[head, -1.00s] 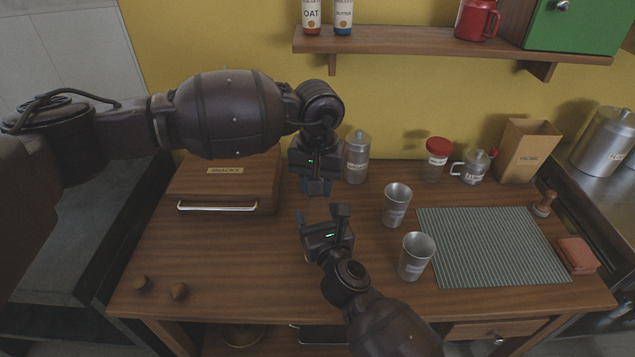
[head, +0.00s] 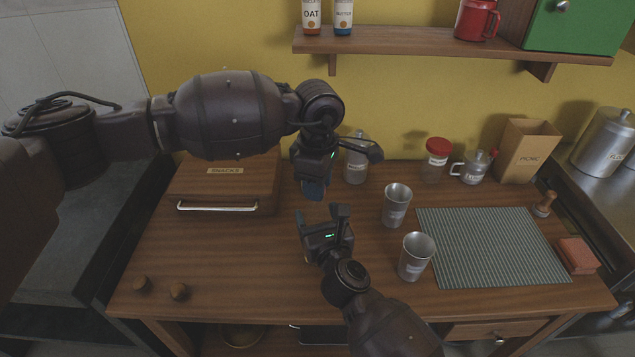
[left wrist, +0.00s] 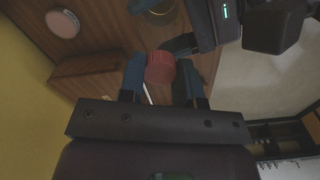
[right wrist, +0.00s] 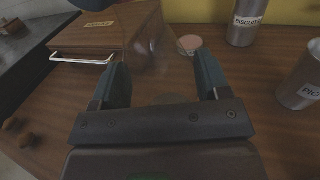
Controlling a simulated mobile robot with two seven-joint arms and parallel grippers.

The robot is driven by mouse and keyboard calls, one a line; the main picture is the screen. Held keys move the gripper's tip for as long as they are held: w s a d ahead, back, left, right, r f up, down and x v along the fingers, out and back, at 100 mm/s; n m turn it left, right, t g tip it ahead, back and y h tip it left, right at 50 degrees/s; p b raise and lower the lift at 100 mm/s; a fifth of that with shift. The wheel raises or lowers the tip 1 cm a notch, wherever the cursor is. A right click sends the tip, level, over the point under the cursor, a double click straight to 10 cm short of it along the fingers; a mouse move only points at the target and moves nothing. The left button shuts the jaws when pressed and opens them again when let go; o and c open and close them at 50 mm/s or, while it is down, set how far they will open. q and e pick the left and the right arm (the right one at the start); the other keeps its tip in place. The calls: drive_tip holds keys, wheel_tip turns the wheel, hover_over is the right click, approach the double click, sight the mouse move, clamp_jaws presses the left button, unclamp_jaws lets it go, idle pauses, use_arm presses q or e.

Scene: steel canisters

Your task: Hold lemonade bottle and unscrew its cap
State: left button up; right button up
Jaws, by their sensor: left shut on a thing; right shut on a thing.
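The lemonade bottle (right wrist: 150,48) is clear and stands between the two fingers of my right gripper (right wrist: 158,82) in the right wrist view. My right gripper (head: 322,222) is shut on it above the table's middle. My left gripper (head: 313,190) is just above and behind the right one. In the left wrist view the red cap (left wrist: 160,67) sits between the fingers of my left gripper (left wrist: 159,82), which is shut on it. In the head view the bottle and cap are mostly hidden by my grippers. I cannot tell whether the cap is still threaded on the neck.
A wooden snacks box (head: 222,182) stands back left. A steel canister (head: 356,165) is behind my left gripper. Two steel cups (head: 396,205) (head: 415,262) stand to the right, beside a striped mat (head: 490,246). A pale pink disc (right wrist: 190,43) lies on the table. The front left is mostly clear.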

use_arm(q)
drive_tip(key=n, duration=2.3)
drive_tip(key=shift+n, duration=0.3)
drive_tip(key=n, duration=0.7)
drive_tip(key=shift+r+n, duration=0.1)
drive_tip(key=shift+n, duration=0.2)
drive_tip(key=shift+r, duration=1.15)
